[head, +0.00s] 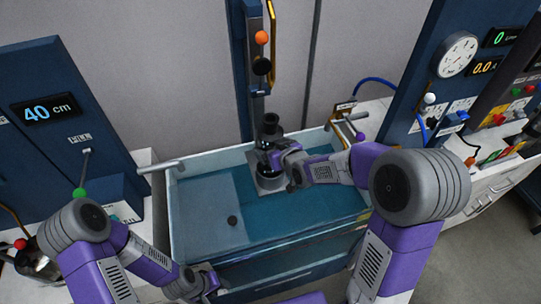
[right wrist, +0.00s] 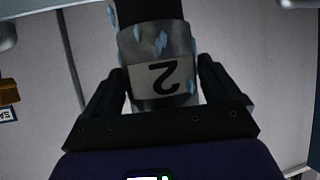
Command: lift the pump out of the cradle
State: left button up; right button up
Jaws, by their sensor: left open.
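The pump (head: 264,146) is a grey and black cylinder, upright in the water tank near its back wall. A grey cradle-like block (head: 271,184) shows below it; I cannot tell whether the pump still sits in it. In the right wrist view the pump (right wrist: 160,50) has a wet metal collar marked 2 and a black part beyond. My right gripper (head: 283,157) reaches it from the right; its fingers (right wrist: 162,85) lie along both sides of the collar and look shut on it. My left gripper (head: 207,283) is open and empty by the tank's front left.
A post (head: 254,75) with an orange ball stands behind. Panels with a 40 cm display (head: 50,109) and a gauge (head: 457,55) flank the tank.

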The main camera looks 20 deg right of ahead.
jog(key=c, duration=1.4)
jog(key=shift+w+r, duration=0.25)
jog(key=shift+r, duration=0.1)
jog(key=shift+c, duration=1)
